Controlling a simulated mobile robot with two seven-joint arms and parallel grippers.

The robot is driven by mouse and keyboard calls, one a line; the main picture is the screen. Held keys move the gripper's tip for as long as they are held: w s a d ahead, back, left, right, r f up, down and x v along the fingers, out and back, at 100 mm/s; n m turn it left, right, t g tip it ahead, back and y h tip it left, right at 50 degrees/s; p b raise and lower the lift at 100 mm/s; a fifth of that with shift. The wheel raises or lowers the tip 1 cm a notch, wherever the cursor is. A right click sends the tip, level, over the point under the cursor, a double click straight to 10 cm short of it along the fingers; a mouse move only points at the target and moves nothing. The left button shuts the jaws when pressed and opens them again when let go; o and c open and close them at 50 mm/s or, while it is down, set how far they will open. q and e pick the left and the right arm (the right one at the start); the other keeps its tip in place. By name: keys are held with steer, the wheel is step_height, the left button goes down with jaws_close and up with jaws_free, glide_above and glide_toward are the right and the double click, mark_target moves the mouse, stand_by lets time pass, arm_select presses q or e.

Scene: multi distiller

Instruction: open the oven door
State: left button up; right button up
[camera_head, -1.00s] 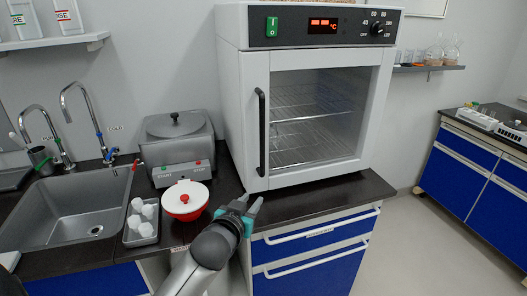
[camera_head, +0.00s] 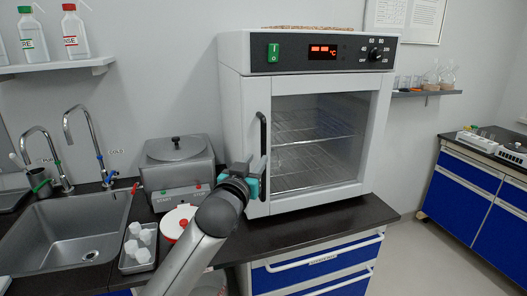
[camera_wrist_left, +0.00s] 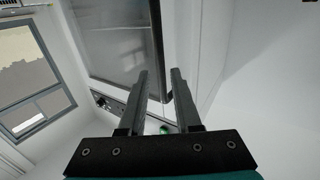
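The white oven (camera_head: 232,110) stands on the dark counter with its glass door (camera_head: 320,135) shut. The black vertical handle (camera_head: 262,130) is on the door's left side. My left gripper (camera_head: 257,166) is at the handle's lower part in the head view. In the left wrist view its two fingers (camera_wrist_left: 159,72) are apart, and the dark handle (camera_wrist_left: 156,35) runs down between the fingertips. I cannot tell whether either finger touches it. My right gripper is not in view.
A grey water bath (camera_head: 178,155), a red-and-white pot (camera_head: 178,220) and a tray of white cups (camera_head: 138,247) stand left of the oven, close to my arm. A sink (camera_head: 70,225) is further left. The counter in front of the oven (camera_head: 310,222) is clear.

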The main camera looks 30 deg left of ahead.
mark_target(263, 151)
arm_select(q)
steer(key=shift+b+x, duration=0.3)
steer(key=shift+x, duration=3.4)
steer(key=shift+c, duration=0.2)
jaws_close()
steer(key=shift+f, duration=0.1)
